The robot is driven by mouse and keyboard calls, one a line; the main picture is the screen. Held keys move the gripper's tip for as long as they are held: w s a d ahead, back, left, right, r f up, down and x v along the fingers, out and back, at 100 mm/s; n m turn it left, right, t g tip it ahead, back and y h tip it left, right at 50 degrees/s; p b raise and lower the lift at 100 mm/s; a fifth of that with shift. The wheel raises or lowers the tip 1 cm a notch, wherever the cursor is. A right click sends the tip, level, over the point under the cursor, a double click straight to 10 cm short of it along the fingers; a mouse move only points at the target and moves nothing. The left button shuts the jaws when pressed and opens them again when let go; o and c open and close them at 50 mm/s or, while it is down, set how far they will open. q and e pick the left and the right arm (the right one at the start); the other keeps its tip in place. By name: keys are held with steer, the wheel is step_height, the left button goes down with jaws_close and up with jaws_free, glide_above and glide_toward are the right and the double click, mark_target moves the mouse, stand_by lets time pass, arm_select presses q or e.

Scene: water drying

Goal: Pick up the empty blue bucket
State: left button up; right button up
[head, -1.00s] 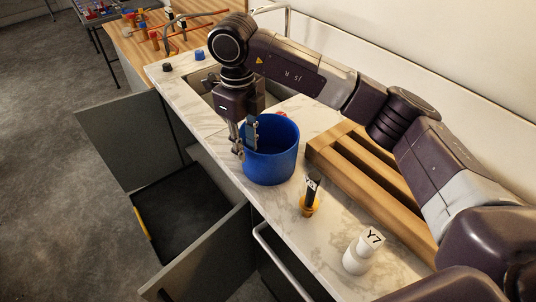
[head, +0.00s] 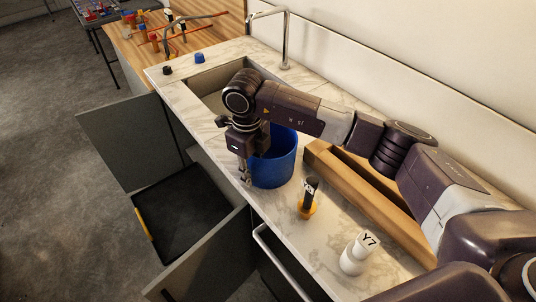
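The blue bucket (head: 276,166) stands upright on the marble-look counter. My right arm reaches in from the right, and its wrist covers much of the bucket's opening. My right gripper (head: 244,177) points down at the bucket's left side, close to its wall. Its fingers are small and partly hidden, so I cannot tell whether they are closed on the bucket. The inside of the bucket is mostly hidden. My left gripper is not in view.
A wooden slatted rack (head: 365,190) lies right of the bucket. A dark-topped yellow bottle (head: 308,205) and a white bottle marked Y7 (head: 355,258) stand in front. Behind are a sink (head: 208,84) and a faucet (head: 287,40). Cabinet doors (head: 130,140) hang open at left.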

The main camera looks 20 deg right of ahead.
jaws_close()
steer(key=shift+r, duration=0.1)
stand_by(0.3)
